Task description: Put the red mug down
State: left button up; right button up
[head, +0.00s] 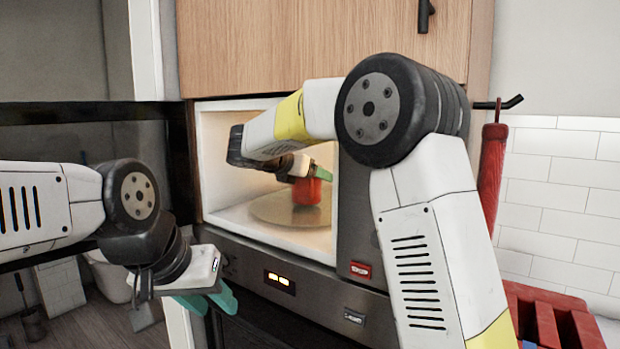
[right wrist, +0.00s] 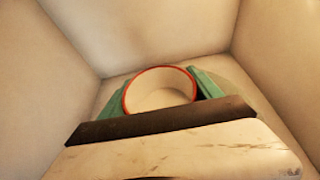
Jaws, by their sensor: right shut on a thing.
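The red mug (head: 307,192) is inside the open microwave, over the round turntable (head: 285,208). In the right wrist view, I look down into the mug (right wrist: 160,92), with its red rim and pale inside. My right gripper (head: 318,172) reaches into the microwave; its green fingers are on either side of the mug, shut on it. The mug looks upright and at turntable level, but I cannot tell whether its base touches. My left gripper (head: 208,300) is outside, below and left of the microwave opening, with its green fingers apart and nothing between them.
The microwave's pale inner walls (right wrist: 50,70) stand close around my right gripper. Its dark door (head: 90,114) is swung open at the left. Wooden cabinet doors (head: 320,40) are above. A red item (head: 492,175) hangs from a hook at the right, above a red slatted object (head: 550,320).

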jog(key=shift+f, duration=0.3)
jog(key=o, duration=1.7)
jog(key=shift+f, duration=0.15)
jog(key=shift+s+a, duration=0.1)
jog(key=shift+a, duration=0.05)
jog(key=v, duration=0.4)
jog(key=shift+s+a+r, duration=0.15)
jog(key=shift+r, duration=0.1)
jog(key=s+a, duration=0.2)
jog(key=s, duration=0.1)
jog(key=s+a, duration=0.2)
jog(key=s, duration=0.1)
jog(key=s+a, duration=0.3)
jog(key=s, duration=0.1)
